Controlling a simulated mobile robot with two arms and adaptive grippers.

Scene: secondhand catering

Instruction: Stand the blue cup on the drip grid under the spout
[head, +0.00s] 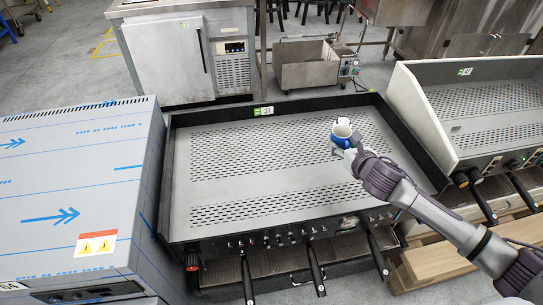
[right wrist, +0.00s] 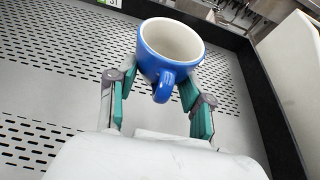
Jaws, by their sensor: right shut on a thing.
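The blue cup (head: 342,136) with a white inside is over the perforated top of the coffee machine (head: 250,150). My right gripper (head: 350,148) is shut on it. In the right wrist view, the cup (right wrist: 172,55) is between the fingers of the gripper (right wrist: 160,88), opening upward, slightly tilted in the picture, with its handle toward the palm. I cannot tell whether the cup's base touches the top. The drip grid (head: 274,264) shows in part low on the machine's front, behind black handles (head: 315,268). The spouts are hidden from this high view. My left gripper is out of view.
A film-wrapped steel unit (head: 75,190) stands close at left. A second coffee machine (head: 485,110) stands at right, near my right arm. A raised dark rim (head: 405,130) edges the top. Wooden boards (head: 440,260) lie at lower right.

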